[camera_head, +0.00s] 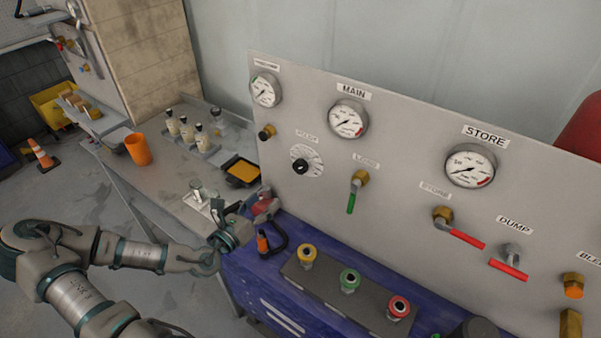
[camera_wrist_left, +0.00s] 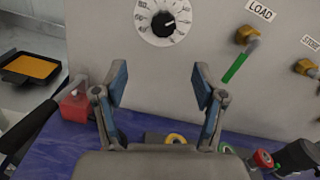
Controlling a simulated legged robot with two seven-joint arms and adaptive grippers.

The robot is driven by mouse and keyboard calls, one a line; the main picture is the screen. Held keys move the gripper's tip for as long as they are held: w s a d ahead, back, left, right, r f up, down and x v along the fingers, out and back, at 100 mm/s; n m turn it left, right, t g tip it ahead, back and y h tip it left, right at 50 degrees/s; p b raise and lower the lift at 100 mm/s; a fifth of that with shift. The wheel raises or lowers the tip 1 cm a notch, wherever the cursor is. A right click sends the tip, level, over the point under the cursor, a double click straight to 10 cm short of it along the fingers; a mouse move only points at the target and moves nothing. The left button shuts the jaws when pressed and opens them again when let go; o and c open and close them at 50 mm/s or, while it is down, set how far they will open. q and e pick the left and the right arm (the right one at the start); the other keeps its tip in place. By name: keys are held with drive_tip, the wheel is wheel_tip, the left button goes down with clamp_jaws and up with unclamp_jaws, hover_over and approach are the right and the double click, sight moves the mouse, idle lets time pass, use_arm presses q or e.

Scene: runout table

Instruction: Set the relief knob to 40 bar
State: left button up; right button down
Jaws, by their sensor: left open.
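The relief knob (camera_head: 300,166) is black, on a round white scale on the grey panel, under a small label. In the left wrist view the knob (camera_wrist_left: 164,24) and its numbered scale (camera_wrist_left: 145,30) are near the top, cut by the upper edge. I cannot surely read its setting. My left gripper (camera_head: 240,215) is below and left of the knob in the head view. My right gripper is not in view.
A green-handled LOAD valve (camera_head: 352,197) is right of the knob. A red block (camera_head: 265,205) stands close to my left gripper. A blue bench (camera_head: 260,278) carries a strip with yellow, green and red knobs. MAIN (camera_head: 348,118) and STORE (camera_head: 470,166) gauges are on the panel.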

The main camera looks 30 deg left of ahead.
use_arm(q)
drive_tip(key=w+b, duration=0.2)
drive_tip(key=b, duration=0.1)
drive_tip(key=p, duration=0.3)
approach(298, 171)
drive_tip(key=w, duration=0.2)
drive_tip(key=w+p, duration=0.1)
drive_tip(key=w, duration=0.1)
drive_tip(key=w+p, duration=0.1)
drive_tip(key=w, duration=0.5)
drive_tip(key=shift+d+r+p, duration=0.15)
drive_tip(key=shift+d+p, duration=0.2)
drive_tip(key=shift+p, duration=0.05)
drive_tip(key=shift+w+d, duration=0.25)
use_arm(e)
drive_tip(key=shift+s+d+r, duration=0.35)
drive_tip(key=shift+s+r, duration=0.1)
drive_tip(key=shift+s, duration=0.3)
use_arm(q)
drive_tip(key=shift+a, duration=0.3)
drive_tip(key=c, duration=1.2)
drive_tip(key=shift+o, duration=0.2)
drive_tip(key=shift+d, duration=0.1)
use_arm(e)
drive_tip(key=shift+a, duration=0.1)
